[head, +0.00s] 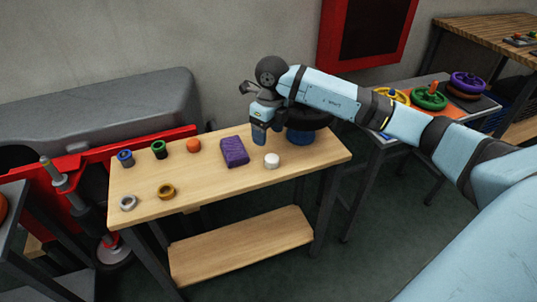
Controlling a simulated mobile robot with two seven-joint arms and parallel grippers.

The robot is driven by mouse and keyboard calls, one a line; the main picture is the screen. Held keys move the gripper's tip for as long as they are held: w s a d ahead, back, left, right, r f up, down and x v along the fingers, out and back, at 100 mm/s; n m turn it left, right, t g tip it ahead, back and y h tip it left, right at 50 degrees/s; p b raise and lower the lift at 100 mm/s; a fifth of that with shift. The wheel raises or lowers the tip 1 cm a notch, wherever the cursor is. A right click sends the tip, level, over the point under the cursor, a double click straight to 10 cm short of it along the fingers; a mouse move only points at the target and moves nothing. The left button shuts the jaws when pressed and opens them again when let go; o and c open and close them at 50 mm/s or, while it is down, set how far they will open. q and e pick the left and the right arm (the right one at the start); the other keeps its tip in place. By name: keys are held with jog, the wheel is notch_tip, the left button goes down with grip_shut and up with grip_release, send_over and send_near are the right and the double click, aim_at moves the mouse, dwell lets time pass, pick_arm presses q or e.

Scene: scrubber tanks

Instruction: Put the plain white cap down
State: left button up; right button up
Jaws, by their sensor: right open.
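The plain white cap (272,160) stands on the wooden table (200,194), right of the middle and near the front edge. My right gripper (259,140) is above and just left of the cap, behind it in the picture. It points down and looks apart from the cap. It is open, and I see nothing held in it, though its fingers are small and partly overlapped here. My left gripper is not in view.
A purple block (234,151) lies left of the cap. A dark blue round thing (300,137) is partly hidden behind my arm. The front middle of the table is clear.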

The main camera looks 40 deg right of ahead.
jog(key=s+a+f+n+y, duration=0.1)
jog(key=s+a+f+y, duration=0.15)
jog(key=a, duration=0.35)
jog(key=s+a+f+y, duration=0.2)
jog(key=a+y, duration=0.1)
jog(key=a, duration=0.2)
jog(key=s+a+r+m+t+y, duration=0.2)
jog(key=s+a+m+y, duration=0.2)
jog(key=a+y, duration=0.35)
jog(key=s+a+r+m+t+y, duration=0.35)
jog(key=a+m+y, duration=0.2)
jog(key=a, duration=0.25)
jog(key=s+d+f+m+t+h, duration=0.3)
jog(key=s+f+m+h, duration=0.3)
jog(key=m, duration=0.8)
jog(key=s+d+f+m+t+h, duration=0.3)
jog(key=s+d+f+m+h, duration=0.2)
jog(key=f+m+h, duration=0.4)
notch_tip(320, 180, down, 3)
jog(key=s+m, duration=0.1)
jog(key=m, duration=0.4)
